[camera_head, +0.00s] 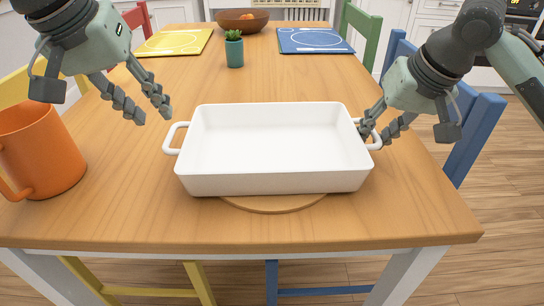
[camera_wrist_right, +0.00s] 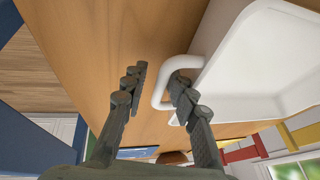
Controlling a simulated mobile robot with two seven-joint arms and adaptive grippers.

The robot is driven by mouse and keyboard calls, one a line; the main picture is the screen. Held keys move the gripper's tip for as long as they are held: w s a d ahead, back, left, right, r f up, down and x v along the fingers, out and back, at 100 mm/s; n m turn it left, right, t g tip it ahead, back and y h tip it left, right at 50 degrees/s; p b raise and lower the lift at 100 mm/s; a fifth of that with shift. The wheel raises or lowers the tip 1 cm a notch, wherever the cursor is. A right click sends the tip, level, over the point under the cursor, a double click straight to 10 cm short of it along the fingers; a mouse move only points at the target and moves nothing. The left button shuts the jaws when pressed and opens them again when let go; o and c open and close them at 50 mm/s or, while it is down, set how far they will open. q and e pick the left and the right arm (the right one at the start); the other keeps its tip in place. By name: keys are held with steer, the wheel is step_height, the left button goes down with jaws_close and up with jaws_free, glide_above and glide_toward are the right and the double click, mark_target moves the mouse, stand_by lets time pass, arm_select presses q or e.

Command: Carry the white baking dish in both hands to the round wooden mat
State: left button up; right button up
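The white baking dish (camera_head: 270,182) stands level near the front of the wooden table, and it also shows in the right wrist view (camera_wrist_right: 262,70). The round wooden mat (camera_head: 275,204) shows only as a front rim below the dish; the rest is hidden under it. My left gripper (camera_head: 148,114) is open and empty, above and left of the dish's left handle (camera_head: 173,138). My right gripper (camera_head: 372,133) is at the right handle. In the right wrist view its fingers are apart, with the handle (camera_wrist_right: 158,92) between them and one finger overlapping the loop.
An orange mug (camera_head: 42,152) stands at the left, near my left arm. A small potted plant (camera_head: 234,52), a wooden bowl (camera_head: 236,20), a yellow placemat (camera_head: 176,41) and a blue placemat (camera_head: 310,40) are further back. The table between them and the dish is clear.

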steer(key=v, duration=1.2)
